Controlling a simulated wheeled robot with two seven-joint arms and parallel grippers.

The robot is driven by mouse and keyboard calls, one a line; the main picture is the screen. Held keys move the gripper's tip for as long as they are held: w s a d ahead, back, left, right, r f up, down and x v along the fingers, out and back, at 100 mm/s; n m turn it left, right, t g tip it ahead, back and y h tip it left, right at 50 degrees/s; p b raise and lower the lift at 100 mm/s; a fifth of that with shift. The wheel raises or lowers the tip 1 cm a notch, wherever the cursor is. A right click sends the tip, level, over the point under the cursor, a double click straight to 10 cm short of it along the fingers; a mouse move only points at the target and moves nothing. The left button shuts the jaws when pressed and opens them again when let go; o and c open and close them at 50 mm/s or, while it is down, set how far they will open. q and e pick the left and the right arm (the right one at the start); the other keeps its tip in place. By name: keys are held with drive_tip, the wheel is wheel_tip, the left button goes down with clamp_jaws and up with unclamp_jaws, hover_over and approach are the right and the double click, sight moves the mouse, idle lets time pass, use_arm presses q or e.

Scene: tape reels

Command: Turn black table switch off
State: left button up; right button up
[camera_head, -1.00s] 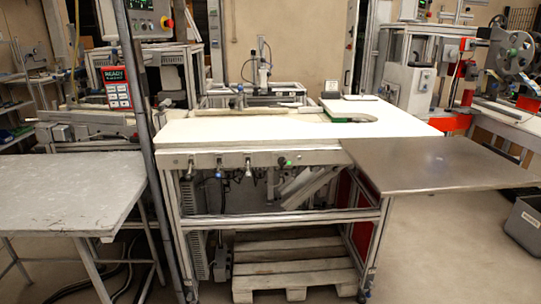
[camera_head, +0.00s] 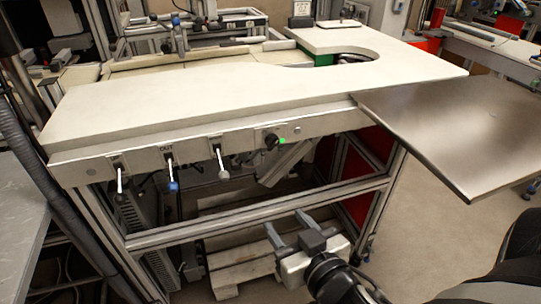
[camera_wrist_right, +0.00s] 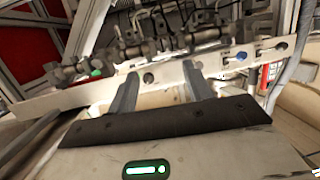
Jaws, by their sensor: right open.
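The black table switch (camera_head: 271,140) is a dark knob on the white front panel of the workbench, beside a small lit green light (camera_head: 282,141). My right gripper (camera_head: 287,226) is open and empty, below and in front of the panel, apart from the switch. In the right wrist view its two fingers (camera_wrist_right: 163,76) point toward the panel, and the green light (camera_wrist_right: 97,73) shows to their left. My left gripper is not in view.
Several levers, one with a blue knob (camera_head: 173,186), hang from the panel left of the switch. A metal side table (camera_head: 455,125) juts out at the right. The white worktop (camera_head: 200,95) is above. A wooden pallet (camera_head: 240,270) lies under the bench frame.

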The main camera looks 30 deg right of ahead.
drive_tip(key=d+r+m+t+h+b, duration=0.1)
drive_tip(key=d+r+m+t+h, duration=0.15)
drive_tip(key=r, duration=0.25)
drive_tip(key=p, duration=0.3)
approach(274, 146)
drive_tip(key=shift+n+y, duration=0.25)
drive_tip(key=shift+n, duration=0.2)
drive_tip(key=x, duration=0.7)
drive_tip(key=shift+w+d+r, duration=0.2)
drive_tip(key=shift+r, duration=0.05)
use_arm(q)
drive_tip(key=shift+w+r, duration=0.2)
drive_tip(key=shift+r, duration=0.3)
use_arm(e)
drive_tip(key=shift+w+d+f, duration=0.1)
drive_tip(key=shift+w+d, duration=0.05)
drive_tip(key=shift+w, duration=0.55)
drive_tip(key=shift+c, duration=0.2)
drive_tip(key=c, duration=0.9)
